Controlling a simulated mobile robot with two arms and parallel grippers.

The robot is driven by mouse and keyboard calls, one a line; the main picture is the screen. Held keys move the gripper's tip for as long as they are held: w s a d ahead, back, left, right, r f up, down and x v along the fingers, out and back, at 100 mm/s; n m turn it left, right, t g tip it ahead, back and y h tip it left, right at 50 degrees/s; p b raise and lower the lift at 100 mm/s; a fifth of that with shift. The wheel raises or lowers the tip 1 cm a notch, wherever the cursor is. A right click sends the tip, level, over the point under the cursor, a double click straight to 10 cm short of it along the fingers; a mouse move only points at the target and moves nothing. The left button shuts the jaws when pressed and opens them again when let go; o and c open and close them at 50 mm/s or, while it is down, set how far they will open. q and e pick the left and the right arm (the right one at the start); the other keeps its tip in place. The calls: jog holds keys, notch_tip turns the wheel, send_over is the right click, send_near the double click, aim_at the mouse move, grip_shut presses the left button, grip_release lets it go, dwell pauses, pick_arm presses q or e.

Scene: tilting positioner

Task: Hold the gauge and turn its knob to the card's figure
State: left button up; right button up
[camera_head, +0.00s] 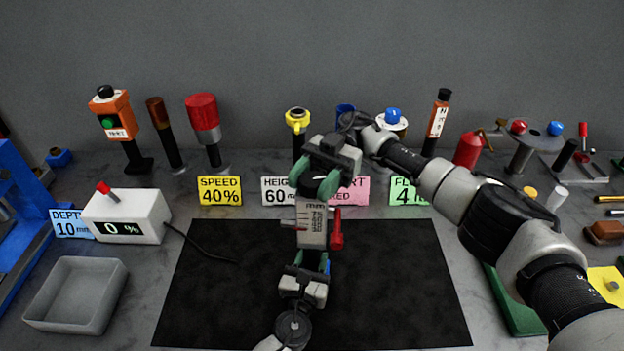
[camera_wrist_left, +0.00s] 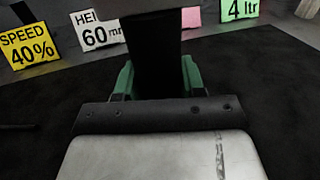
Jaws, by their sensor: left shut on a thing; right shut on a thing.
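My left gripper (camera_head: 307,264) is shut on the gauge's lower part. In the left wrist view its green fingers flank a dark upright part (camera_wrist_left: 153,55). My right gripper (camera_head: 314,184) is shut at the gauge's top, hiding what lies between its fingers. The white HEIGHT card (camera_head: 278,192) reads 60 mm; it is partly covered in the head view.
Other cards show SPEED 40% (camera_head: 220,191), DEPTH 10 (camera_head: 72,224) and 4 ltr (camera_head: 408,192); a pink one is partly hidden. A white box (camera_head: 127,215) reads 0 %. A grey tray (camera_head: 76,295) stands front left. The black mat (camera_head: 400,290) is otherwise clear.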

aim_at(312, 179)
jog(key=shift+f, duration=0.1)
jog(key=o, duration=0.9)
jog(key=shift+o, duration=0.2)
notch_tip(312, 179, up, 10)
jog(key=shift+r, duration=0.1)
